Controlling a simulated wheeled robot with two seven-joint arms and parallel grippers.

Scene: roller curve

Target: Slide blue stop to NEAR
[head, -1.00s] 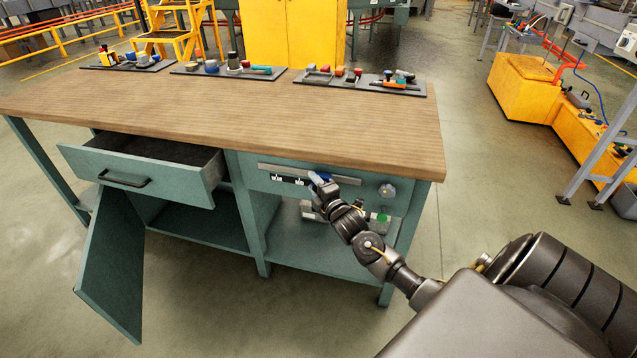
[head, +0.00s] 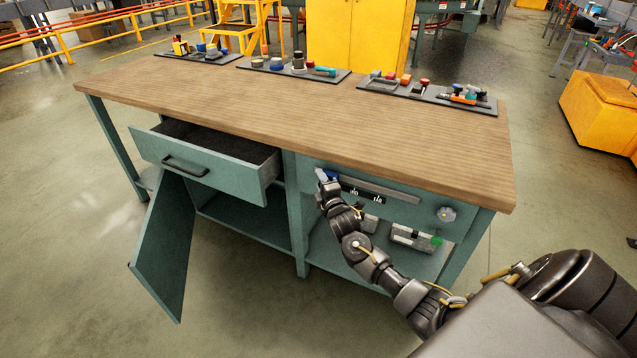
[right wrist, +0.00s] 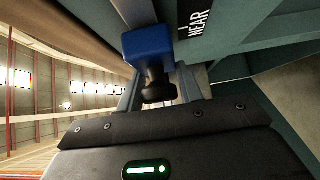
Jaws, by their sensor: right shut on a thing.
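The blue stop (head: 323,174) sits at the left end of the grey rail (head: 385,188) on the bench's front panel. My right gripper (head: 328,184) is at the stop and hides part of it. In the right wrist view the blue stop (right wrist: 147,43) is a blue block with a dark knob below it, and my right gripper (right wrist: 159,92) is shut on that knob. The NEAR label (right wrist: 198,22) shows beside the blue block there. In the head view the labels right of the gripper show, and NEAR is hidden. My left gripper is not in view.
A round grey knob (head: 446,214) is on the panel's right. The drawer (head: 205,166) stands open at the left, with an open cabinet door (head: 165,245) below it. Trays of tools (head: 430,92) line the bench top's back edge; its middle is clear.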

